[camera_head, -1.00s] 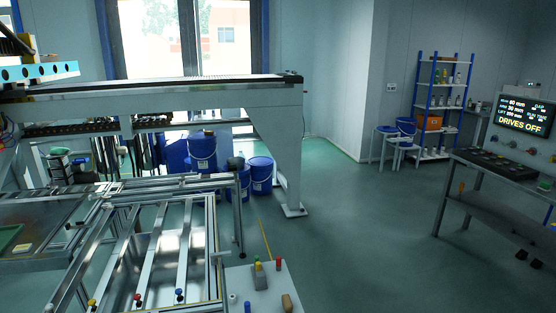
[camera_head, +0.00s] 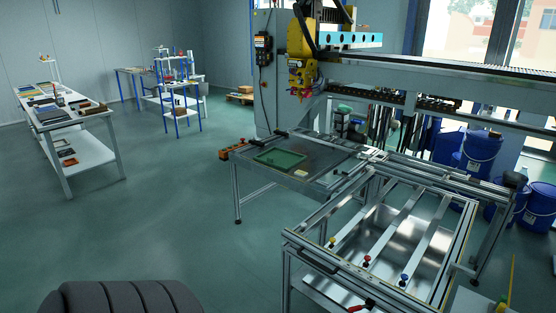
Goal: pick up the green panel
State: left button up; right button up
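The green panel (camera_head: 279,158) lies flat on the grey table (camera_head: 325,169) left of the aluminium frame fixture. It looks like a shallow green rectangle with a raised rim. A small pale block (camera_head: 301,173) lies just in front of its right corner. Neither of my grippers shows in the head view, so their state is hidden.
The aluminium frame fixture (camera_head: 474,218) with slats and coloured knobs fills the lower right. A yellow machine head (camera_head: 301,62) hangs from the gantry behind the panel. Open floor lies to the left, before a white workbench (camera_head: 88,150).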

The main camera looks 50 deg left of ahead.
aim_at(284, 159)
jog(key=u, duration=1.65)
jog(key=i+j+z, duration=0.1)
jog(key=z, duration=0.25)
jog(key=i+j+z, duration=0.15)
jog(key=z, duration=0.2)
jog(key=i, duration=0.05)
